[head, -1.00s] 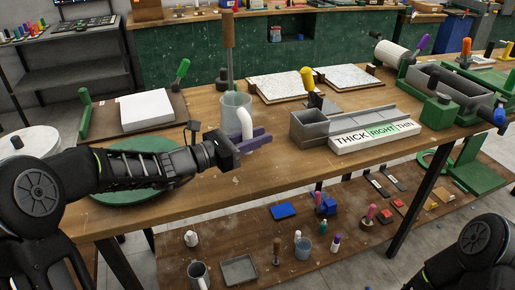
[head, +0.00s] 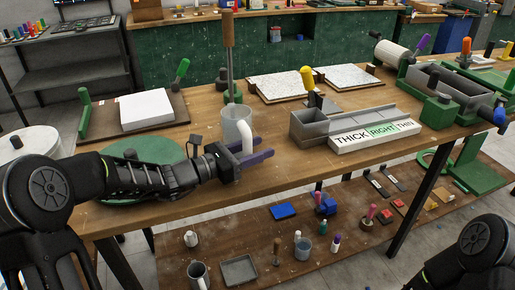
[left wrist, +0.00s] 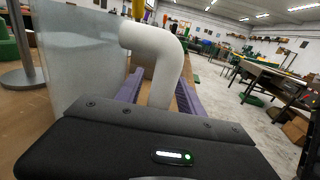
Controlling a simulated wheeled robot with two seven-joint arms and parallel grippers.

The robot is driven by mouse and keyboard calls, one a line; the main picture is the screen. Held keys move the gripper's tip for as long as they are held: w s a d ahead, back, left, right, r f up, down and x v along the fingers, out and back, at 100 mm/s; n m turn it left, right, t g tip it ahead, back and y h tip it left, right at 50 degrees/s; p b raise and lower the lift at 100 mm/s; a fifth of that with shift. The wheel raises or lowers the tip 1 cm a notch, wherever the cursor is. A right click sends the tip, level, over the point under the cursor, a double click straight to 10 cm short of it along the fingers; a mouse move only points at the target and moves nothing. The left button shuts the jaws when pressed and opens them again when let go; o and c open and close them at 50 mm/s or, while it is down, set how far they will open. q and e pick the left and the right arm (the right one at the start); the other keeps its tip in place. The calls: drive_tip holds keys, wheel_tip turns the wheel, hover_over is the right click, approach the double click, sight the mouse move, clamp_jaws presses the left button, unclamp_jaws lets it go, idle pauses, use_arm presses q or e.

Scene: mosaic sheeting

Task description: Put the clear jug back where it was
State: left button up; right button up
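The clear jug (head: 232,122) stands upright near the front left of the workbench, with its white handle (head: 247,140) toward my left gripper (head: 258,160). In the left wrist view, the clear wall (left wrist: 75,60) is at the left and the white handle (left wrist: 165,62) runs down between my two purple fingers. A gap shows between the left finger and the handle, so the gripper looks open around it. The jug's base is partly hidden by the gripper. My right gripper is out of view; only part of that arm shows at lower right.
A green-handled board with a white block (head: 146,109) lies left of the jug. A green disc (head: 140,150) is partly under my left arm. A grey trough (head: 312,128) and a THICK/RIGHT/THIN sign (head: 372,137) stand to the right. A tall wooden-handled tool (head: 229,40) rises behind the jug.

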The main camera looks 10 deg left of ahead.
use_arm(q)
drive_tip(key=shift+r, duration=0.15)
drive_tip(key=v, duration=1.2)
drive_tip(key=shift+s, duration=0.1)
idle(1.5)
